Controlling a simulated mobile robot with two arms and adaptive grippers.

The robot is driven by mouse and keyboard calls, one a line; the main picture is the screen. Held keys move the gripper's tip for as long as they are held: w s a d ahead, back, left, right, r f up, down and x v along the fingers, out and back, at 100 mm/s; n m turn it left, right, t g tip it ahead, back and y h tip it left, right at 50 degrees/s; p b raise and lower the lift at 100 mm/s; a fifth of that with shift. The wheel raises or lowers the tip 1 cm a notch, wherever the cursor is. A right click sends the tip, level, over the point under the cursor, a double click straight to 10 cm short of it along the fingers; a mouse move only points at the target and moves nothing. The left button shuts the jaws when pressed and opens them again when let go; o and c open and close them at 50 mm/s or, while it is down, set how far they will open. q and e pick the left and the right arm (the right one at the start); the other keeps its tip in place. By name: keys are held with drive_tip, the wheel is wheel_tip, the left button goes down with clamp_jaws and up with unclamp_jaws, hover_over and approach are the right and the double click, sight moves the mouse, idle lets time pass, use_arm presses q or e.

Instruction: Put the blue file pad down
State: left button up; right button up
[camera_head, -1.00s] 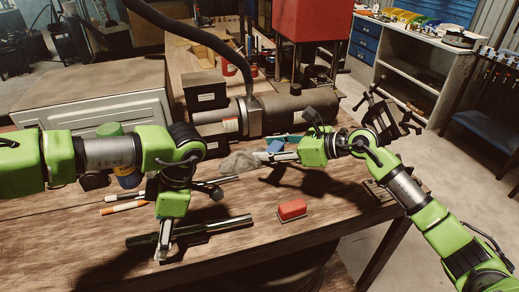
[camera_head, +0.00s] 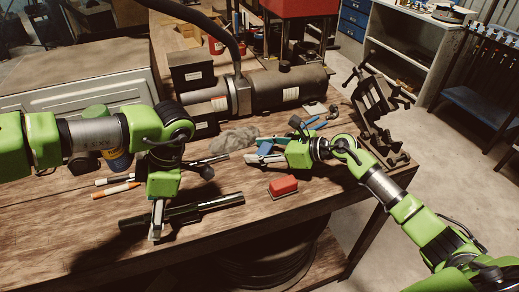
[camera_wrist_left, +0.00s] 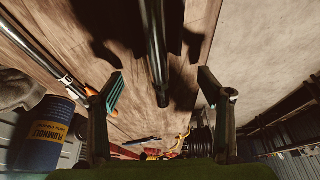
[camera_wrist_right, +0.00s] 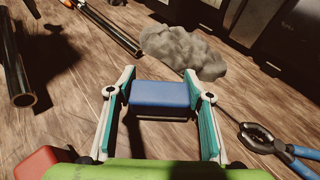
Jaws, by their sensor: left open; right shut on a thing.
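The blue file pad (camera_wrist_right: 160,95) is between the fingers of my right gripper (camera_wrist_right: 158,88) in the right wrist view. The gripper is shut on it. In the head view the pad (camera_head: 265,147) shows as a small blue patch at my right gripper (camera_head: 262,157), low over the bench between the grey rag and the red block. I cannot tell whether the pad touches the wood. My left gripper (camera_head: 156,234) is open, over a dark metal tube near the bench's front edge. The tube (camera_wrist_left: 155,50) shows between its fingers in the left wrist view.
A grey rag (camera_head: 234,138) lies behind the pad. A red block (camera_head: 283,186) lies in front of my right gripper. Blue-handled pliers (camera_wrist_right: 280,143) lie to its right. A large dark cylinder machine (camera_head: 285,88) stands at the back. Bare wood lies around the red block.

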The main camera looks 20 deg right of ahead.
drive_tip(key=shift+f, duration=0.1)
drive_tip(key=o, duration=1.3)
drive_tip(key=shift+d+r, duration=0.1)
drive_tip(key=shift+r, duration=0.1)
drive_tip(key=v, duration=1)
drive_tip(key=shift+s+d, duration=0.2)
drive_tip(key=shift+s, duration=0.1)
drive_tip(key=shift+s+d+r, duration=0.35)
